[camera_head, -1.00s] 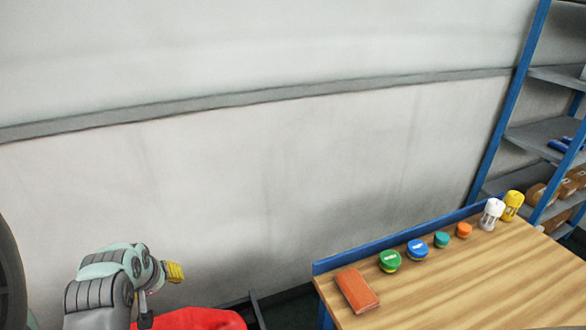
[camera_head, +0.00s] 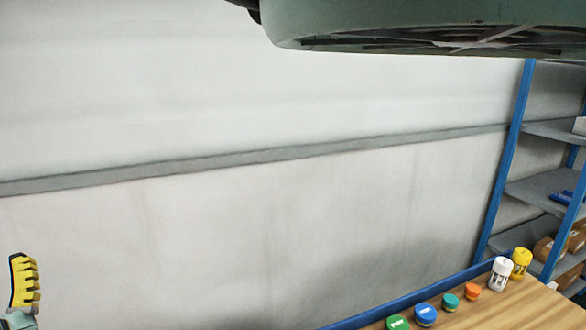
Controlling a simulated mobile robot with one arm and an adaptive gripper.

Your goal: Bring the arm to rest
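My gripper (camera_head: 24,282) shows only in part at the lower left edge of the head view. One yellow ribbed finger with a dark edge points upward against the pale wall. Its other finger and most of its body are out of the frame, so I cannot tell whether it is open or shut. Nothing held shows in the visible part. The gripper is far to the left of the wooden table (camera_head: 500,312) and apart from the things on it. A large pale green part of mine fills the upper right, close to the camera.
The table at the lower right bears a green lid (camera_head: 397,322), blue lid (camera_head: 426,314), teal lid (camera_head: 450,301), orange lid (camera_head: 473,291), white jar (camera_head: 501,273) and yellow jar (camera_head: 521,262). A blue-framed shelf (camera_head: 505,170) stands behind. Pale wall spans the middle.

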